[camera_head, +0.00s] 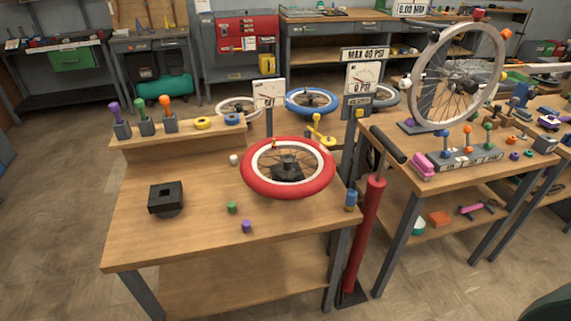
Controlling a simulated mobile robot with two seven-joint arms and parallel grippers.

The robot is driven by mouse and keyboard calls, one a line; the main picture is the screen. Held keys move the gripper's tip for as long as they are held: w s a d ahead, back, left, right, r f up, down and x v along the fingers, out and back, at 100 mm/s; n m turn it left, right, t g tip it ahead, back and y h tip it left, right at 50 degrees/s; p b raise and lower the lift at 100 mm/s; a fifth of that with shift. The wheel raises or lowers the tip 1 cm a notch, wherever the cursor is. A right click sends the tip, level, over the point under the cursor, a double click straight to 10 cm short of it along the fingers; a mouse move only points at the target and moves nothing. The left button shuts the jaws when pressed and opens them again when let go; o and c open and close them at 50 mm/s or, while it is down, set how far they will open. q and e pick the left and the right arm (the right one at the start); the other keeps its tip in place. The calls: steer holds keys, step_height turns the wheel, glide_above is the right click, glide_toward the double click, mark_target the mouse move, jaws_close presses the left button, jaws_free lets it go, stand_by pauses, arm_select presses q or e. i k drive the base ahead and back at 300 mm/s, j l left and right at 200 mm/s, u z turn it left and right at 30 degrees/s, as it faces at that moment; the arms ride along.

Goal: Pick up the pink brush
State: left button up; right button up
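A pink block-like thing (423,165), which looks like the pink brush, lies at the near left corner of the right-hand workbench (400,192). It is beside a grey rack (468,160) that holds coloured-topped tools. Its bristles are too small to make out clearly. Another pink piece (474,209) with dark ends lies on the shelf under that bench; I cannot tell what it is. Neither of my grippers is in view.
A red floor pump (368,225) stands in the gap between the benches, its black handle (388,145) near the right bench's corner. A spoked wheel (460,75) stands upright behind the rack. The left bench (200,235) holds a red-tyred wheel (288,190).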

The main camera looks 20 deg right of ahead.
mark_target(421, 165)
steer(key=i+l, duration=0.3)
steer(key=l, duration=0.15)
steer(key=i+l, duration=0.3)
steer(key=l, duration=0.15)
steer(key=i+l, duration=0.3)
steer(key=k+l+z, duration=0.1)
steer(key=z, duration=0.25)
steer(key=l+z, duration=0.3)
steer(key=k+l+z, duration=0.1)
steer(key=l+z, duration=0.25)
steer(key=j, duration=0.1)
